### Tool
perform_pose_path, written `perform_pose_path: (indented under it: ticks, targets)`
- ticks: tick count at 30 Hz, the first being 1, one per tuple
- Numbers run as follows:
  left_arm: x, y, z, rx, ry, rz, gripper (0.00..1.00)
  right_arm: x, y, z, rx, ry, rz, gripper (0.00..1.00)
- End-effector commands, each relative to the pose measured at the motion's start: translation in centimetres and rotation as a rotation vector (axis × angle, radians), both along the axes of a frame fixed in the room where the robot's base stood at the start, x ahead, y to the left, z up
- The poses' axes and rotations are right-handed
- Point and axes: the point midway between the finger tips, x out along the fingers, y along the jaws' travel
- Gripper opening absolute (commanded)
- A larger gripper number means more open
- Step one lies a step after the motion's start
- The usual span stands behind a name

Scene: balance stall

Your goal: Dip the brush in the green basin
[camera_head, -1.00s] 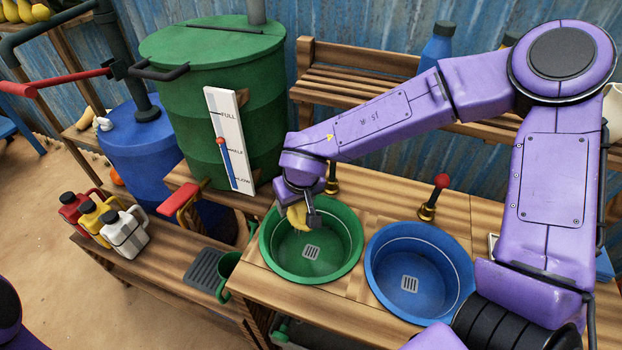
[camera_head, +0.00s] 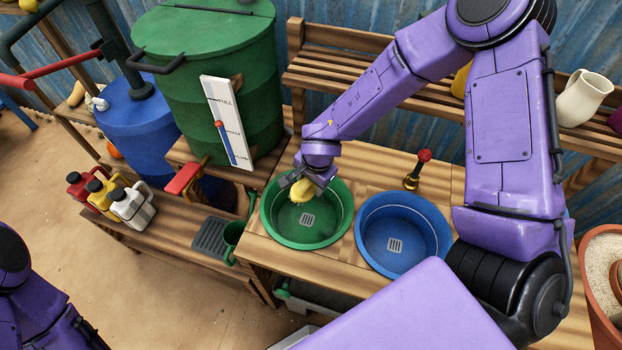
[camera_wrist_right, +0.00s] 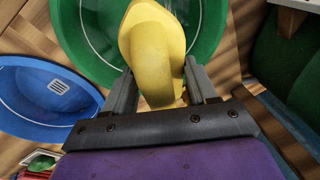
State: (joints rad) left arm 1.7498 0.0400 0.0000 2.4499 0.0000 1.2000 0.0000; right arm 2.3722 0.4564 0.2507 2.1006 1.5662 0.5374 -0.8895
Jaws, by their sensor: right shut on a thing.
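My right gripper (camera_head: 299,184) is shut on a yellow brush (camera_head: 302,194), pointing down over the back part of the green basin (camera_head: 332,229). The brush also shows in the right wrist view (camera_wrist_right: 157,60), its curved handle between the two fingers, with the green basin (camera_wrist_right: 98,35) behind it. Its bristles are hidden, and I cannot tell whether it touches the inside of the basin. The basin is set in the wooden counter and has a pale drain grate. My left gripper is not in view; only part of my left arm shows at lower left.
A blue basin (camera_head: 438,245) is right of the green one, with a red-knobbed tap (camera_head: 415,170) behind it. A green barrel (camera_head: 180,85) with a level gauge (camera_head: 226,120) stands behind left. Several jugs (camera_head: 132,208) and a green mug (camera_head: 232,242) are at left. A white pitcher (camera_head: 582,98) stands at right.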

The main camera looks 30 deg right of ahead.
Motion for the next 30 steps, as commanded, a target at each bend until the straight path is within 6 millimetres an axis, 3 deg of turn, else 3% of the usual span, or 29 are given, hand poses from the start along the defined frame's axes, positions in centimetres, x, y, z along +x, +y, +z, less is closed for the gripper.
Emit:
perform_pose_path:
  ticks: [1, 9, 21, 30]
  targets:
    - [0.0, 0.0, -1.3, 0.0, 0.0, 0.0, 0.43, 0.0, 0.0, -1.2, -0.001, -0.001, 0.001, 0.32]
    - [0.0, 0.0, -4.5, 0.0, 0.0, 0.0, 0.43, 0.0, 0.0, -3.9, -0.001, -0.001, 0.0, 0.32]
    - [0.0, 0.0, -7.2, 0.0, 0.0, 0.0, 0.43, 0.0, 0.0, -8.2, 0.0, 0.001, 0.0, 0.32]
    - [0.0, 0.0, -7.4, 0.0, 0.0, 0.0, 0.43, 0.0, 0.0, -8.6, -0.001, -0.001, 0.0, 0.32]
